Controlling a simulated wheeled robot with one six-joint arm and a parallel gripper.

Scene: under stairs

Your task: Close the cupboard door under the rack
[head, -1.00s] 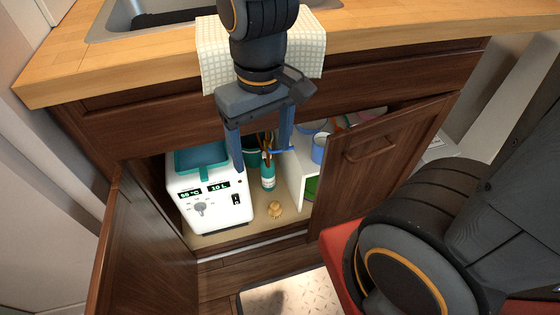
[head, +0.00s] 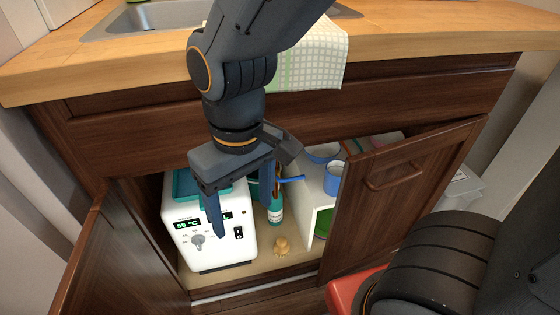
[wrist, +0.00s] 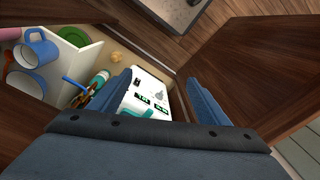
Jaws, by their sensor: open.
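The dark wooden cupboard under the counter has two doors, both standing open. The left door (head: 85,265) swings out at the lower left; it also fills the right of the wrist view (wrist: 265,70). The right door (head: 400,190), with a bar handle (head: 393,177), stands out at the right. My gripper (head: 241,215) is open and empty, pointing down in front of the cupboard opening, its left finger overlapping the white machine (head: 205,245). In the wrist view my gripper (wrist: 157,88) faces the machine's front. I cannot make out a rack above the doors.
Inside stand a teal bottle (head: 276,208), a small tan object (head: 282,247) and a white shelf (head: 318,195) with blue mugs (head: 333,178). A checked towel (head: 310,60) hangs from the countertop (head: 120,62) by the sink (head: 150,20). A red object (head: 350,290) sits at lower right.

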